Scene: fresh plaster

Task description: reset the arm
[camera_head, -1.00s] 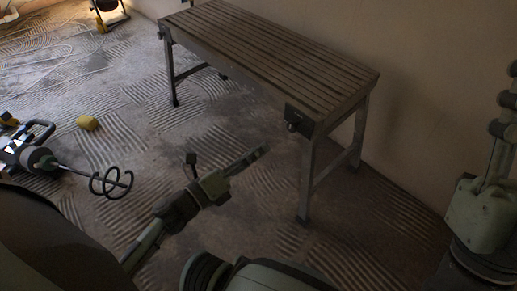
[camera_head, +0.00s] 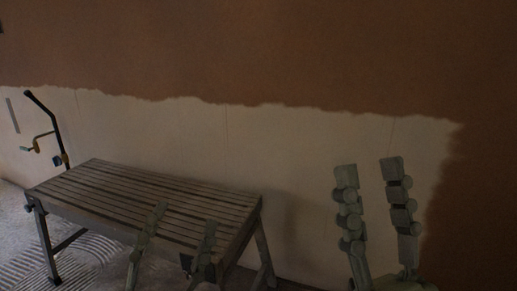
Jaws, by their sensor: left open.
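My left gripper (camera_head: 185,214) points up in front of the slatted bench, low and left of the middle of the head view. Its two fingers are apart with nothing between them. My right gripper (camera_head: 368,168) stands upright at the right, in front of the wall. Its fingers are also spread and empty. The arms below both grippers are mostly cut off by the bottom edge of the view.
A slatted work bench (camera_head: 100,188) stands against the wall, its top bare. The wall has brown plaster (camera_head: 250,50) above a pale part (camera_head: 270,135). A dark-handled tool (camera_head: 46,113) stands at the far left. Ridged floor (camera_head: 85,265) shows at lower left.

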